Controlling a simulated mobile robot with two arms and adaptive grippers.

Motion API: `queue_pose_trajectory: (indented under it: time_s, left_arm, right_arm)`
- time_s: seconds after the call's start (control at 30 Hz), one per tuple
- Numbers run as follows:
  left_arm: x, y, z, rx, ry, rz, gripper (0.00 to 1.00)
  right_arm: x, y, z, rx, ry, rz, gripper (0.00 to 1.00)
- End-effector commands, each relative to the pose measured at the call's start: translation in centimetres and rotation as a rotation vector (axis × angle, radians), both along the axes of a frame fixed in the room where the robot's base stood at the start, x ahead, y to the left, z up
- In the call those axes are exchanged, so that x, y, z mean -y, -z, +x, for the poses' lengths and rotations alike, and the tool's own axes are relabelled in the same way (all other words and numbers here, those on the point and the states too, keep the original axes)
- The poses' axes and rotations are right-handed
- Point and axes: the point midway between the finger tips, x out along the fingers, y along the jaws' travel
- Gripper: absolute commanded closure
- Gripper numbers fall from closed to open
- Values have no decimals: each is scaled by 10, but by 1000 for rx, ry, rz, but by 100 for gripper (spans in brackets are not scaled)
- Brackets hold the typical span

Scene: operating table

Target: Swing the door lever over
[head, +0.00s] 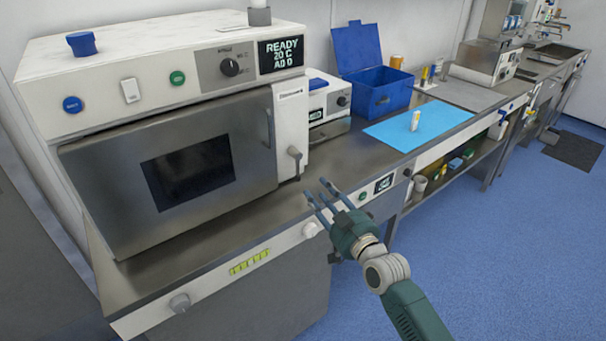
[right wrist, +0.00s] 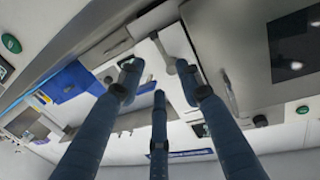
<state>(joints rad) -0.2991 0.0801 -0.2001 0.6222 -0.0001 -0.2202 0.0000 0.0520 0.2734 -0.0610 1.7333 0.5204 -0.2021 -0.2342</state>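The door lever (head: 296,161) is a small grey handle with a dark end. It hangs down on the white panel just right of the closed oven door (head: 115,165). It also shows in the right wrist view (right wrist: 163,52), top centre, beyond and between the spread fingertips. My right gripper (head: 326,192) has several blue-grey fingers spread apart and empty. It is to the lower right of the lever, in front of the bench edge, and looks apart from it. The fingers show large in the right wrist view (right wrist: 159,82). My left gripper is not in view.
A vertical door handle (head: 269,128) is on the oven door's right edge. The display (head: 281,55) reads READY. A blue box (head: 381,94) and blue mat (head: 440,121) are to the right.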

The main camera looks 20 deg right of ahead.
Motion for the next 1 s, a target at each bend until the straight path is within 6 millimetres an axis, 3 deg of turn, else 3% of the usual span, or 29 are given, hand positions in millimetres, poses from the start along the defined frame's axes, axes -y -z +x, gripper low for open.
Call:
queue_pose_trajectory:
  time_s: [0.17, 0.6, 1.0]
  left_arm:
    - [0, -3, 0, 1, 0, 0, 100]
    - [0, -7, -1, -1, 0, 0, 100]
    - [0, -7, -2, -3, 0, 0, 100]
  right_arm:
    - [-3, -6, 18, 8, -1, 1, 65]
    - [-15, -4, 93, 6, -1, 1, 65]
    - [-16, -3, 106, 5, -1, 0, 65]
